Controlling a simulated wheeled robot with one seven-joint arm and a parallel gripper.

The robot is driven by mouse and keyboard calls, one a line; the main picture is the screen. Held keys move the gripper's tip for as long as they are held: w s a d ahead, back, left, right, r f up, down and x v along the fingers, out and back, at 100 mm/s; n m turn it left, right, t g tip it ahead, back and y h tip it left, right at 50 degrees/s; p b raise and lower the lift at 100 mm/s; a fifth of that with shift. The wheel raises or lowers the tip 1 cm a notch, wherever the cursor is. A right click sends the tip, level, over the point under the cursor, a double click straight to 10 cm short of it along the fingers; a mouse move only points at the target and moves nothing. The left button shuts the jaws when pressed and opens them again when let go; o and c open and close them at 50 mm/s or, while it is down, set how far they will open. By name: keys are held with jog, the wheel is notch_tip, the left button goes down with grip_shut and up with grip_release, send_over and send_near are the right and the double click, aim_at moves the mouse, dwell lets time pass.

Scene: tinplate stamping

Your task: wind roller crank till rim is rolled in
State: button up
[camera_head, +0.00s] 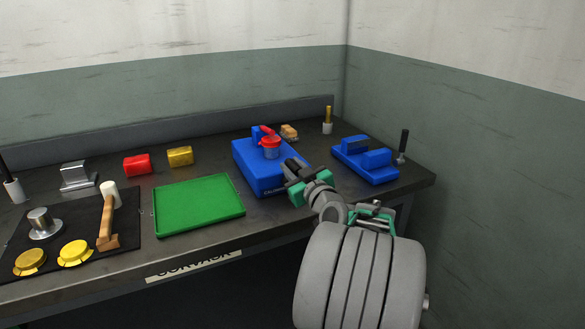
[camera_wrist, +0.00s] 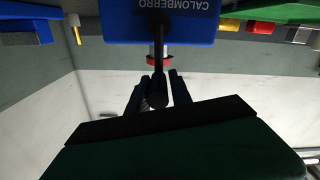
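The roller machine (camera_head: 258,181) is a blue block on the bench, marked CALOMBERRO in the wrist view (camera_wrist: 190,25). The dark crank (camera_wrist: 160,35) runs from the block and ends in a dark round handle (camera_wrist: 157,92). My gripper (camera_head: 291,166) is at the block's right side. In the wrist view its fingers (camera_wrist: 158,90) stand on both sides of the handle, with narrow gaps visible. The head view hides the handle.
A second blue tool (camera_head: 365,162) stands to the right, near a dark-handled tool (camera_head: 403,143). A green tray (camera_head: 198,204) lies left of the machine. A mallet (camera_head: 106,222) and yellow discs (camera_head: 75,253) lie on a black mat. Red (camera_head: 137,165) and yellow blocks (camera_head: 180,156) sit behind.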

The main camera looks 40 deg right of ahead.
grip_shut()
jog(key=shift+f, duration=0.1)
jog(key=shift+f, duration=0.1)
dwell(0.7)
